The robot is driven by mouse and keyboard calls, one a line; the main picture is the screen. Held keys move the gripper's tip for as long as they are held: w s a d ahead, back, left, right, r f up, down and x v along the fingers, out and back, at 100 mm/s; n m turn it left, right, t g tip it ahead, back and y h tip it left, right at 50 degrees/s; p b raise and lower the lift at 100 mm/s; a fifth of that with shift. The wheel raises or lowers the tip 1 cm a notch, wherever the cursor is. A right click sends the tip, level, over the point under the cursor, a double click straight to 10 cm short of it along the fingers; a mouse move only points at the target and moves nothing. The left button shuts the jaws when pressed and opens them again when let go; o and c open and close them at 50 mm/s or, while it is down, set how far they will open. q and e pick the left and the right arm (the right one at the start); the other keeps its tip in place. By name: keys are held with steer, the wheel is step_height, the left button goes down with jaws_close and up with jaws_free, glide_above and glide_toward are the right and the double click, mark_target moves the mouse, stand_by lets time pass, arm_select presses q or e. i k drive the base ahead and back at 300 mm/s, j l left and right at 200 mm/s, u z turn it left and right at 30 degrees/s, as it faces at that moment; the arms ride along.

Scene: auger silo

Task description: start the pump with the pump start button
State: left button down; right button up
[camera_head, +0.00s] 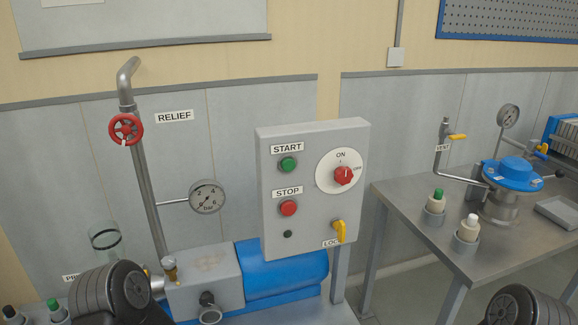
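The round green start button (288,164) sits under the START label on the upper left of the grey control box (315,235). The red stop button (288,208) is below it, under the STOP label. The pump has a grey body (222,288) and a blue motor (290,268), below and behind the box. Nothing touches the green button. Dark, ribbed parts of my arms show at the lower left and lower right corners. The fingers of both grippers are out of view.
On the box are a red ON/OFF knob (344,176) and a yellow lock lever (340,232). A pressure gauge (207,196) and red relief handwheel (126,130) stand left. A metal table (410,215) with bottles and a blue-lidded vessel (513,174) stands right. Space before the box looks clear.

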mark_target(288, 164)
steer(key=z, duration=1.7)
steer(key=k+j, duration=0.5)
steer(key=k, duration=0.1)
